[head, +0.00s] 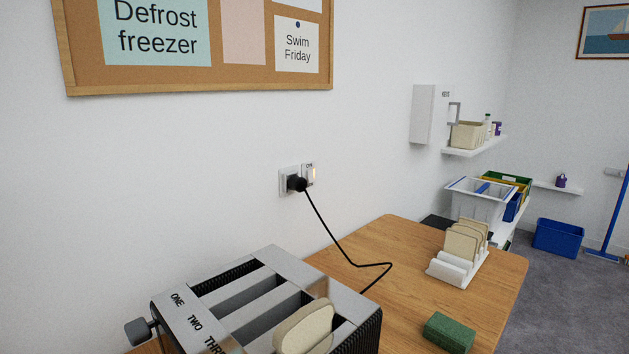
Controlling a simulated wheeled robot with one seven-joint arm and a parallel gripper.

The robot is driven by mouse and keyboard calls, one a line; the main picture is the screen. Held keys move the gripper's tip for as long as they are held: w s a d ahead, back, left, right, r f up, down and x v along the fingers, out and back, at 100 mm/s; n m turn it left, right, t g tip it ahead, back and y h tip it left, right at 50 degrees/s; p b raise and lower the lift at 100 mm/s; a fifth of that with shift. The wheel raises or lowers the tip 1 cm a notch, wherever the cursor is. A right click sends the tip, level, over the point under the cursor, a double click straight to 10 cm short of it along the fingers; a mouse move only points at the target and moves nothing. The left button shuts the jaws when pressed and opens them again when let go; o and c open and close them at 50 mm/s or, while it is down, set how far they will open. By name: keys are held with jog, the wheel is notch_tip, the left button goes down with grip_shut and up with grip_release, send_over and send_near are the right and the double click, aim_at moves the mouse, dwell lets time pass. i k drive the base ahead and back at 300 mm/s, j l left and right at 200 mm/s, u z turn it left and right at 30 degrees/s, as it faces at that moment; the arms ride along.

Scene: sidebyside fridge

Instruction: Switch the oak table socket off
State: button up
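The wall socket (285,183) is a white plate on the wall above the oak table (402,240). A black plug (297,184) sits in it, and a black cord hangs from the plug down onto the table. A switch (309,174) is at the right of the plate, with a small warm light on it and tiny lettering above that seems to read "ON". My gripper does not show in the head view.
A toaster (312,262) with bread in one slot stands at the front left of the table. A toast rack (461,262) with slices and a green sponge (448,333) are on the right. Shelves with bins (478,199) are beyond. The table between toaster and rack is mostly clear, except for the cord.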

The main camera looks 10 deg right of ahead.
aim_at(309, 173)
jog(key=i+l, duration=0.5)
jog(key=l, duration=0.15)
jog(key=i+l, duration=0.5)
jog(key=l, duration=0.15)
